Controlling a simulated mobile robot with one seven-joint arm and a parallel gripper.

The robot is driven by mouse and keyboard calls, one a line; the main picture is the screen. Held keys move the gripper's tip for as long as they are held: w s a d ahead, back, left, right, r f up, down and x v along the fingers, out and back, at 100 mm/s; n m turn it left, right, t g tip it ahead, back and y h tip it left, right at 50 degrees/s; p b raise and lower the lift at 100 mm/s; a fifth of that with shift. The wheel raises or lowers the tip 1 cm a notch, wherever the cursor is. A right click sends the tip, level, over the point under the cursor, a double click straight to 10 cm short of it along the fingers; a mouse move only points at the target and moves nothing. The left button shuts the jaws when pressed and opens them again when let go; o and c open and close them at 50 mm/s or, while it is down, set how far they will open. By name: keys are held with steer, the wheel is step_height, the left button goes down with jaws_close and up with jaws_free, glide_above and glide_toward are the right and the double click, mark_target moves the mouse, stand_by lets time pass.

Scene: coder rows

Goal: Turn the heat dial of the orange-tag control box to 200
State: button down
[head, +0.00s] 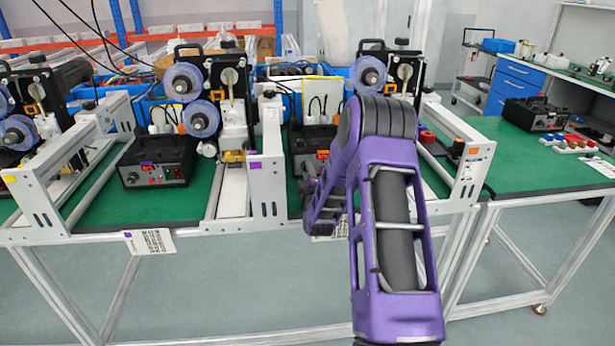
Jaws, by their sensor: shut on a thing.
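The orange-tag control box (312,140) is a black box on the green bench, behind my arm. Its small orange tag (322,155) shows on the front, left of my arm. My gripper (308,172) is at the lower left of this box's front panel, small and partly hidden by my own purple wrist. It is shut at the place of the heat dial. The dial itself, its pointer and its scale are hidden, so the setting cannot be read.
Another black control box (157,162) stands at the left with a purple tag. A third box (535,113) is on the right bench. White frame rails (265,165) and reel machines (200,100) flank the work area. A paper label (150,242) hangs at the front edge.

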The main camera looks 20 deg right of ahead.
steer(key=shift+m+b, duration=0.5)
steer(key=c, duration=0.8)
jaws_free()
steer(key=shift+c, duration=0.2)
steer(key=v, duration=1.7)
steer(key=shift+s, duration=0.25)
steer(key=shift+r, duration=0.15)
